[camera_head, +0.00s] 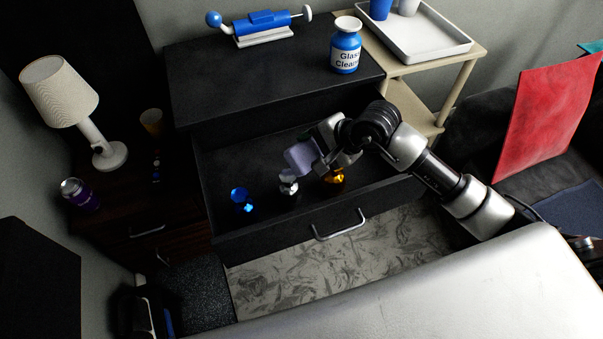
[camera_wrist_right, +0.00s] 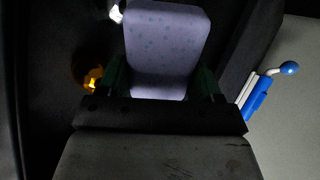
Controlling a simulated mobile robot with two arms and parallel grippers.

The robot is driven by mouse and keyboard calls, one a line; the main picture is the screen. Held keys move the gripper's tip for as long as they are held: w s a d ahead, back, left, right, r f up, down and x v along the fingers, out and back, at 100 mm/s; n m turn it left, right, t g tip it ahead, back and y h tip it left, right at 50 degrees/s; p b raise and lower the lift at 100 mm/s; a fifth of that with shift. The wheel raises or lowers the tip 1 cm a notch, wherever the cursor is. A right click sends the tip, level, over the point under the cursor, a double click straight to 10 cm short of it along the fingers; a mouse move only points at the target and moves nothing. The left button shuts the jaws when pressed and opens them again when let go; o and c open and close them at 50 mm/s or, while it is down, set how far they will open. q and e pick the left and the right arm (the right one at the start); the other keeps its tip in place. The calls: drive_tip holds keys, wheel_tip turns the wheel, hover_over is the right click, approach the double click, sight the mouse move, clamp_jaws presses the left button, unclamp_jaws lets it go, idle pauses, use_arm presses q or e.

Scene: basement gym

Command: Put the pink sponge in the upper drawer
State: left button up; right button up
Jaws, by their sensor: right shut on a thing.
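The sponge (camera_head: 299,157) looks pale lavender rather than pink in this light. It also shows in the right wrist view (camera_wrist_right: 168,45), held between the two dark fingers. My right gripper (camera_head: 322,150) is shut on it, over the open upper drawer (camera_head: 272,239) of the black cabinet. The sponge is tilted and appears above the drawer floor; its exact height is hard to tell. The gripper hides part of the drawer's inside. My left gripper is in neither view.
The drawer holds a blue object (camera_head: 242,200), a silver object (camera_head: 288,183) and a gold object (camera_head: 335,176). The cabinet top (camera_head: 255,75) bears a blue-and-white device (camera_head: 264,27) and a Glass Cleaner bottle (camera_head: 346,48).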

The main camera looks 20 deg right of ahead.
drive_tip(key=w+d+f+m+g+h+b, duration=0.25)
drive_tip(key=d+f+h, duration=0.2)
drive_tip(key=d, duration=0.55)
drive_tip(key=m+g+h+b, duration=0.2)
drive_tip(key=m+g+b, duration=0.1)
approach(373, 167)
wheel_tip(373, 167, down, 2)
drive_tip(key=shift+w+f+n, duration=0.1)
drive_tip(key=shift+f+n, duration=0.1)
drive_tip(key=shift+n, duration=0.05)
wheel_tip(373, 167, down, 4)
drive_tip(key=shift+f, duration=0.15)
drive_tip(key=o, duration=0.9)
drive_tip(key=shift+c, duration=0.2)
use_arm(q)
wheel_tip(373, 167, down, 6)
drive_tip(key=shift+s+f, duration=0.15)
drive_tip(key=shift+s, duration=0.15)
use_arm(e)
wheel_tip(373, 167, up, 12)
